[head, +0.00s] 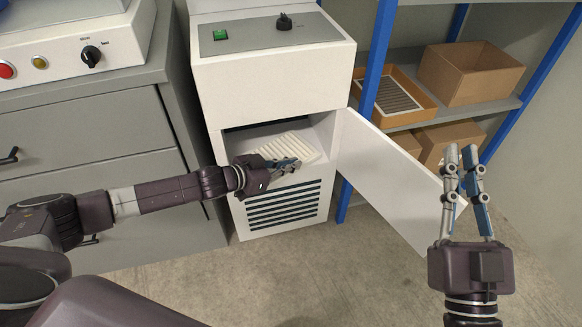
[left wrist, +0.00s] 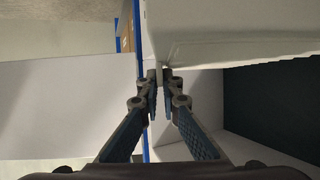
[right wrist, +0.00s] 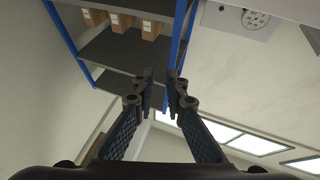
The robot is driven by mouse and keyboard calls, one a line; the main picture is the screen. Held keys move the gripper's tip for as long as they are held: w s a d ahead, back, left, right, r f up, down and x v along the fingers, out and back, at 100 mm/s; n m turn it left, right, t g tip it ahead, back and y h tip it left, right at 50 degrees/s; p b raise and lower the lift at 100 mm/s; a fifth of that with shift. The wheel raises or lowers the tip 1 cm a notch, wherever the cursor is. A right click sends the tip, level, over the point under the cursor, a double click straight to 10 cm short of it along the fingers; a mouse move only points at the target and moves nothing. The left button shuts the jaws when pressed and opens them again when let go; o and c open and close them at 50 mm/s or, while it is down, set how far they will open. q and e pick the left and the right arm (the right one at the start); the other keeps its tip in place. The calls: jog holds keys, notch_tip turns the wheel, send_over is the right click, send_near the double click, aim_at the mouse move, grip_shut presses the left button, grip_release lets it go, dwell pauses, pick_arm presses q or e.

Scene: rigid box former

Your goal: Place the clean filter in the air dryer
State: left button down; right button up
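The clean filter (head: 288,148) is a pale, ribbed panel. It sits tilted in the open front compartment of the white air dryer (head: 275,85). My left gripper (head: 290,163) is at the filter's front edge. In the left wrist view the left fingertips (left wrist: 161,78) are closed on a thin tab at the edge of the filter (left wrist: 230,30). The far part of the filter is in the compartment's shade, so its seating cannot be told. My right gripper (head: 463,155) is empty, its fingertips apart, in front of the dryer's open door (head: 385,170).
A blue-framed shelf on the right holds an orange tray (head: 425,110) with a grey, dark-striped filter (head: 385,97) and an open cardboard box (head: 470,72). More boxes stand below. A grey drawer cabinet (head: 80,150) stands left of the dryer. The floor in front is clear.

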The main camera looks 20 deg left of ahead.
pick_arm(q)
jog(key=shift+w+a+f, duration=0.1)
jog(key=shift+w+f, duration=0.05)
jog(key=shift+f, duration=0.05)
pick_arm(e)
jog(key=shift+s+r+t+y, duration=0.15)
jog(key=shift+s+r+t, duration=0.35)
jog(key=shift+r, duration=0.25)
jog(key=shift+s+r+t+y, duration=0.15)
jog(key=shift+s+r+t, duration=0.3)
jog(key=shift+r, duration=0.3)
pick_arm(q)
jog(key=shift+f, duration=0.1)
jog(key=c, duration=2.2)
grip_release()
jog(key=shift+o, duration=0.2)
